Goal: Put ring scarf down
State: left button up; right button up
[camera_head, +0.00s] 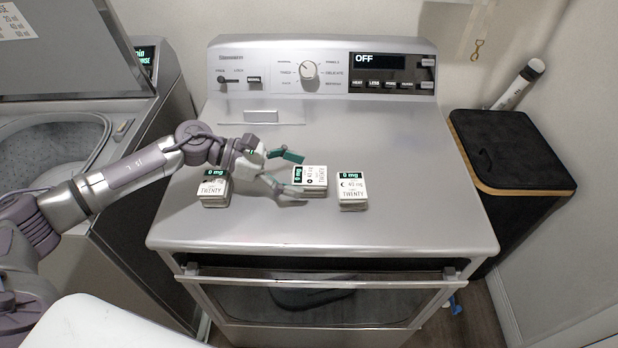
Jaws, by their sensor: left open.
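I see nothing that I can name as a ring scarf in this view. My left gripper (286,174) is open, its two fingers spread above the dryer top (400,220). It is just left of the middle one of three small white boxes with dark green labels. This middle box (314,179) lies turned sideways near the fingertips; I cannot tell whether they touch it. The left box (215,190) stands beside my left wrist, and the right box (352,192) stands apart on the right. My right gripper is not in view.
The dryer's control panel (320,68) reads OFF at the back. An open topload washer (50,135) is on the left. A black bin with a wooden rim (515,150) stands at the right. The dryer top's right side is clear. A blue item (455,306) lies on the floor.

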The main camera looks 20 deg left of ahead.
aim_at(317, 181)
pick_arm(q)
jog(key=x, duration=0.1)
jog(key=p+x, duration=0.2)
jog(key=shift+s+d, duration=0.15)
jog(key=shift+d, duration=0.4)
jog(key=shift+d+f, duration=0.3)
jog(key=shift+d, duration=0.1)
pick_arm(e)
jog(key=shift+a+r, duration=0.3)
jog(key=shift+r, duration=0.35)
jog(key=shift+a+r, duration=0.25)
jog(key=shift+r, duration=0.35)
pick_arm(q)
jog(key=c, duration=1.1)
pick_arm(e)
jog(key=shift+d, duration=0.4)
pick_arm(q)
jog(key=shift+r, duration=0.1)
